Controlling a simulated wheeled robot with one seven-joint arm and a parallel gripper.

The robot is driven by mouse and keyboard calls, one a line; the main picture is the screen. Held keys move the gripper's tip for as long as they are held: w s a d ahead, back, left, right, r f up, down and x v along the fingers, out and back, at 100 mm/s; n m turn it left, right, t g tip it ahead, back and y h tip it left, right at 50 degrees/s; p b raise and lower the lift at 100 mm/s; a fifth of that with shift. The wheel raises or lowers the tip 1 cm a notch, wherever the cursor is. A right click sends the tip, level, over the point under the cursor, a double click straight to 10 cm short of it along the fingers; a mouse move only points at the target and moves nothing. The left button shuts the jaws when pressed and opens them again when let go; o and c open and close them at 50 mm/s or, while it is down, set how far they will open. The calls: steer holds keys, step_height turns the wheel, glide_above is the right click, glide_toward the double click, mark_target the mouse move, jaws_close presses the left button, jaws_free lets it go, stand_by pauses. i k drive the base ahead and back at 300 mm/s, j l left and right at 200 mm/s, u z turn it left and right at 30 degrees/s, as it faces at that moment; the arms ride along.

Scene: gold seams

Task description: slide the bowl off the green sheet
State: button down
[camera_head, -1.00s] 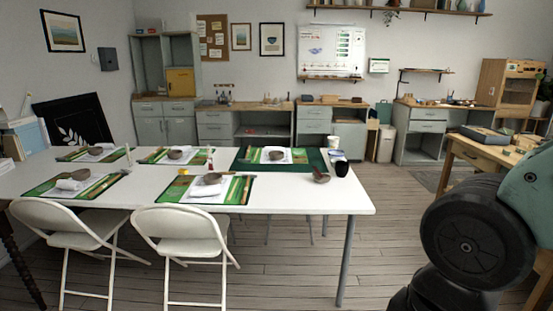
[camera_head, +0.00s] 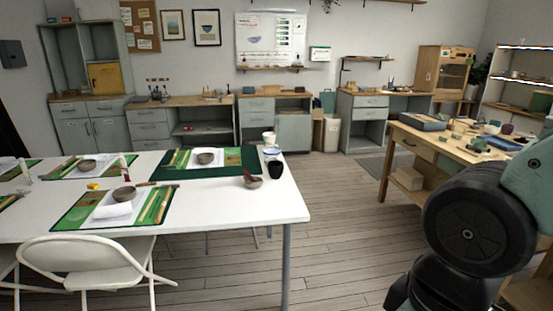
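Several small grey-brown bowls stand on the white table (camera_head: 215,218). One bowl (camera_head: 124,194) rests at the back of the near green sheet (camera_head: 72,218), behind a rolled white cloth. Another bowl (camera_head: 86,166) is on a green sheet (camera_head: 52,172) farther left. A third bowl (camera_head: 205,158) sits on a sheet laid over a dark green mat (camera_head: 233,160). A bowl (camera_head: 251,182) with something in it stands just in front of that mat. I cannot tell which bowl the task means. Only part of my arm shows at right; my gripper is out of view.
A black cup (camera_head: 275,170) and a white cup (camera_head: 268,138) stand near the table's right end. A white folding chair (camera_head: 88,262) blocks the near side. A wooden workbench (camera_head: 440,150) stands at right. The wood floor (camera_head: 335,215) between table and bench is clear.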

mark_target(205, 157)
steer(key=i+l+z, duration=0.45)
steer(key=i+z, duration=0.2)
steer(key=i, duration=0.15)
steer(key=i+z, duration=0.3)
steer(key=i+u, duration=0.15)
steer(key=i, duration=0.3)
steer(key=i+u, duration=0.2)
steer(key=i, duration=0.25)
steer(key=i+l+u, duration=0.15)
steer(key=i, duration=0.3)
steer(key=i+l+u, duration=0.15)
steer(key=i, duration=0.25)
steer(key=i+j+u, duration=0.1)
steer(key=i+u, duration=0.55)
steer(key=u, duration=0.15)
steer(key=i+l+u, duration=0.1)
steer(key=i+u, duration=0.3)
steer(key=i+l+u, duration=0.2)
steer(key=u, duration=0.2)
steer(key=i+l+u, duration=0.55)
steer(key=u, duration=0.25)
steer(key=i+l+u, duration=0.25)
steer(key=u, duration=0.15)
steer(key=i+l+u, duration=0.3)
steer(key=u, duration=0.15)
steer(key=i+l+u, duration=0.15)
steer(key=l+u, duration=0.25)
